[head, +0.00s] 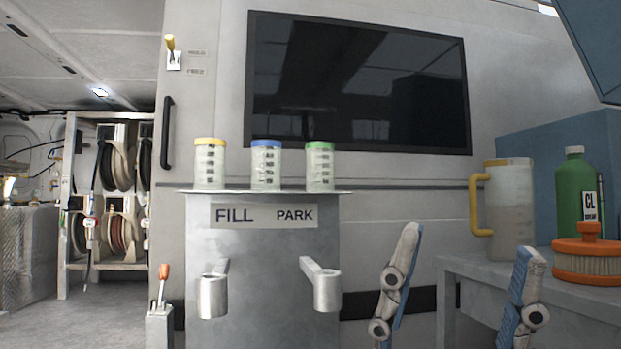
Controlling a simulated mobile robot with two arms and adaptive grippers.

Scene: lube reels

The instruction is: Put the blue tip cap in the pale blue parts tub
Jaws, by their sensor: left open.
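I cannot make out a blue tip cap or a pale blue parts tub anywhere in the head view. My left gripper (471,242) is at the lower right, with its two fingers pointing up and spread wide apart. Nothing shows between the fingers; behind them are the pale wall and the side of a grey bench. My right gripper does not show.
Three clear jars with yellow (209,165), blue (266,167) and green (320,168) lids stand on a FILL/PARK stand (262,245). The bench (480,268) at right holds a jug (512,205), a green bottle (573,200) and an orange filter (588,263). Hose reels (115,165) stand at left.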

